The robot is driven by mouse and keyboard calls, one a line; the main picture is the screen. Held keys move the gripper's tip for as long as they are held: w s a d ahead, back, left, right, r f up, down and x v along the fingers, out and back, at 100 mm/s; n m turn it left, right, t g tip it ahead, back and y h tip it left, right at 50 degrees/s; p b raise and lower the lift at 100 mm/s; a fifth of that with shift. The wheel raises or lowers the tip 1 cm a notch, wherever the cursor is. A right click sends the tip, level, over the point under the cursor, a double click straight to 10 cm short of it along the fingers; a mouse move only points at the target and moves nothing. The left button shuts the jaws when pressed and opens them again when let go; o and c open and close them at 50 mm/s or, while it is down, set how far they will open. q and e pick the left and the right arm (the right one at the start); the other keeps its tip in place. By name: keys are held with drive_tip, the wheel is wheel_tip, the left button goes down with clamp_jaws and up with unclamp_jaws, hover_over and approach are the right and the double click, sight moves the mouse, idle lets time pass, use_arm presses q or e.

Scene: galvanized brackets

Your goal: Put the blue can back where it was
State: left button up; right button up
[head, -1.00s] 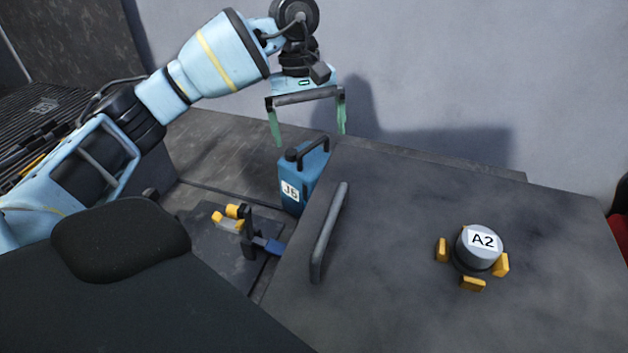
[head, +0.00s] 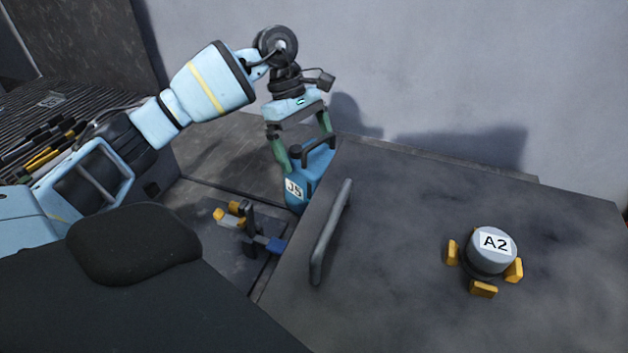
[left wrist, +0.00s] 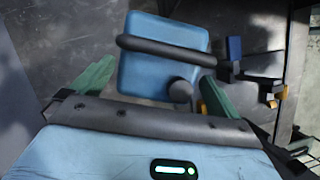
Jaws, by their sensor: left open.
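The blue can (head: 296,192) stands upright beside the left edge of the grey cabinet top, with a black handle, a dark cap and a white label on its side. Its lower part is partly hidden by the cabinet. My left gripper (head: 303,152) is open, its green fingers on either side of the can's top near the handle. In the left wrist view the can (left wrist: 160,78) lies between the two green fingertips (left wrist: 152,85), with the handle across it. I cannot tell whether the fingers touch it. My right gripper is not in view.
A grey cabinet top (head: 420,220) with a raised bar handle (head: 330,232) fills the right. On it a grey knob labelled A2 (head: 492,250) sits among yellow blocks. A yellow and blue clamp-like fixture (head: 248,230) stands left of the cabinet. A wall is behind.

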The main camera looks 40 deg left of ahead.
sight(315, 166)
use_arm(q)
drive_tip(key=shift+p+x, duration=0.5)
drive_tip(key=shift+x, duration=1.9)
drive_tip(key=shift+d+f, duration=0.15)
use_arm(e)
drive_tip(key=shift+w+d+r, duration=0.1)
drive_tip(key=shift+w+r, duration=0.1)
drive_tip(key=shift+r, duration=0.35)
use_arm(q)
drive_tip(key=shift+c, duration=0.4)
drive_tip(key=c, duration=1.4)
drive_tip(key=shift+w, duration=0.15)
drive_tip(key=shift+c, duration=0.6)
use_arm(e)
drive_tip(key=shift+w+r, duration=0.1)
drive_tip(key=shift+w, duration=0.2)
use_arm(q)
drive_tip(key=shift+r, duration=0.25)
